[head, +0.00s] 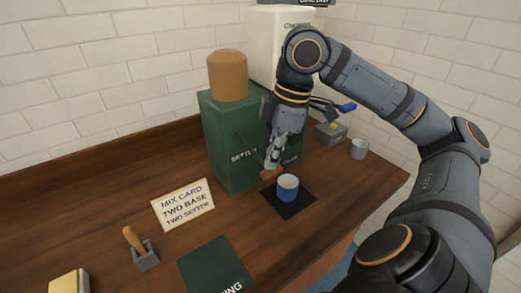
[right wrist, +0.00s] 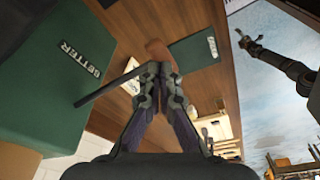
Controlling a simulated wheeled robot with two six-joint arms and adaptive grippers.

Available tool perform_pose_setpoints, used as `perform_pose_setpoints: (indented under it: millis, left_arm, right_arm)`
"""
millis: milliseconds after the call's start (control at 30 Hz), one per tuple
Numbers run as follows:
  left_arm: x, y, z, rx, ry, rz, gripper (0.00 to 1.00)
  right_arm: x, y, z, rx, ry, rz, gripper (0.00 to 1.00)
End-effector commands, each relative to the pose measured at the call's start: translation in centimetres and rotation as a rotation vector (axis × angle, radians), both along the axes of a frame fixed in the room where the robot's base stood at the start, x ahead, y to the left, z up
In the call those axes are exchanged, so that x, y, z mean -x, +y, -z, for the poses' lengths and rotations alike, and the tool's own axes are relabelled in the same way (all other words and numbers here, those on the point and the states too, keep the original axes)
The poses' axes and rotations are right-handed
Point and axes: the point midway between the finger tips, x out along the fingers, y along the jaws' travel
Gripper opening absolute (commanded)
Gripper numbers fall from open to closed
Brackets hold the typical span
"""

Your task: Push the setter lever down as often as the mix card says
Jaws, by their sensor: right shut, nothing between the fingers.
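The mix card (head: 183,205) lies on the table and reads "TWO BASE, TWO SETTER". The green setter box (head: 225,150) stands behind it with a brown cylinder (head: 228,75) on top. The setter lever, a dark bar (right wrist: 108,85) with a brown knob (right wrist: 158,52), sticks out from the box. My right gripper (right wrist: 160,72) is shut and empty at the lever's knob end; I cannot tell whether it touches. A blue cup (head: 287,190) stands on a black mat (head: 291,209) below. My left gripper (right wrist: 246,40) shows small in the right wrist view; its jaws are unclear.
A white dispenser (head: 268,40) with a blue-tipped lever (head: 347,107) stands behind. A grey box (head: 330,133) and a white cup (head: 358,149) are at right. A wooden-handled tool (head: 139,246), a yellow block (head: 69,282) and a dark green mat (head: 212,262) are at front. The left table is clear.

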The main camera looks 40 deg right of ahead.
Motion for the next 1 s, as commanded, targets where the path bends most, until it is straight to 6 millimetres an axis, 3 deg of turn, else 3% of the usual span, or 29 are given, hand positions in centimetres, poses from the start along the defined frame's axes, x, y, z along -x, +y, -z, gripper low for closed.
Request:
perform_pose_setpoints:
  millis: [267,1000]
  left_arm:
    - [0.0,0.0,-0.4,0.0,0.0,0.0,0.88]
    - [0.0,0.0,-6.7,0.0,0.0,0.0,0.88]
  right_arm:
    - [0.0,0.0,-0.4,0.0,0.0,0.0,0.0]
    - [0.0,0.0,-6.7,0.0,0.0,0.0,0.0]
